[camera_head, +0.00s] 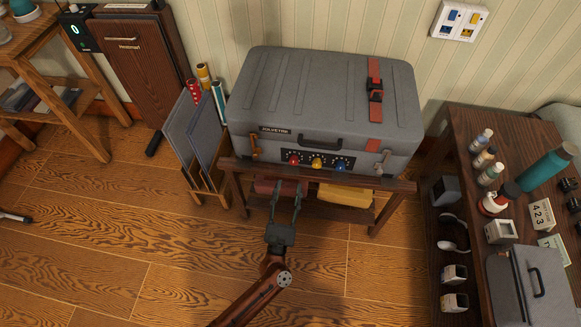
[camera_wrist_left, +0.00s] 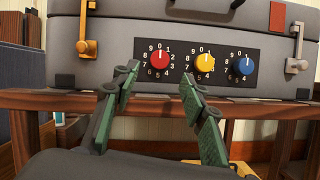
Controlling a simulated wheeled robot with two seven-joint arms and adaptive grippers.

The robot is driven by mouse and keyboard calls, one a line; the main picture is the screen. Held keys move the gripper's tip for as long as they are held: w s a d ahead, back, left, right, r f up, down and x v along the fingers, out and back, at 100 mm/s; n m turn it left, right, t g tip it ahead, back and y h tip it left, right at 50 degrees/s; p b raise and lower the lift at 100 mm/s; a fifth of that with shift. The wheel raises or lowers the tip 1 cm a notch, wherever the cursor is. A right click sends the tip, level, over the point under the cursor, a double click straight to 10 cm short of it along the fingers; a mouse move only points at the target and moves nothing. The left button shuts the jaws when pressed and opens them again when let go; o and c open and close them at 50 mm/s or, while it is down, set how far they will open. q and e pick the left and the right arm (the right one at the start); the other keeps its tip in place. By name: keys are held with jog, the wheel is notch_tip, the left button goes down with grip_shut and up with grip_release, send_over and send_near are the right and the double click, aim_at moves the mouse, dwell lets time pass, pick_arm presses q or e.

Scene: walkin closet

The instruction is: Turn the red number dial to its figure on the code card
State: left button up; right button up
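The grey case (camera_head: 325,100) stands on a wooden bench, with a black dial panel on its front. The red dial (camera_head: 294,159) is the leftmost; it also shows in the left wrist view (camera_wrist_left: 160,60), its white mark near 0 at the top. The yellow dial (camera_wrist_left: 205,62) and blue dial (camera_wrist_left: 244,66) are to its right. My left gripper (camera_head: 288,187) is open and empty, in front of and below the red dial, apart from it. In the left wrist view its fingertips (camera_wrist_left: 160,76) spread either side below the dial. A white card (camera_head: 541,214) appears to read 423. My right gripper is out of view.
The bench (camera_head: 398,185) edge lies just below the dials, with a yellow item (camera_head: 345,195) on its lower shelf. Latches (camera_wrist_left: 88,38) flank the panel. A dark table (camera_head: 470,150) with bottles is at right. The floor before the bench is clear.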

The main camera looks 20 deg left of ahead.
aim_at(293, 163)
pick_arm(q)
jog(key=b+x, duration=0.1)
jog(key=x, duration=0.5)
jog(key=shift+w+a+r, duration=0.1)
jog(key=shift+w+r, duration=0.05)
jog(key=shift+w, duration=0.25)
jog(key=shift+w+a+r, duration=0.15)
jog(key=shift+w+r, duration=0.15)
jog(key=shift+w, duration=0.2)
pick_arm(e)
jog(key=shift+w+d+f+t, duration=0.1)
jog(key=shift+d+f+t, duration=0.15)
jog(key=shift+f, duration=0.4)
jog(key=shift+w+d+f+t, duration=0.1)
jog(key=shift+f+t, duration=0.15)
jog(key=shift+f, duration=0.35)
pick_arm(q)
jog(key=shift+c, duration=0.7)
grip_shut()
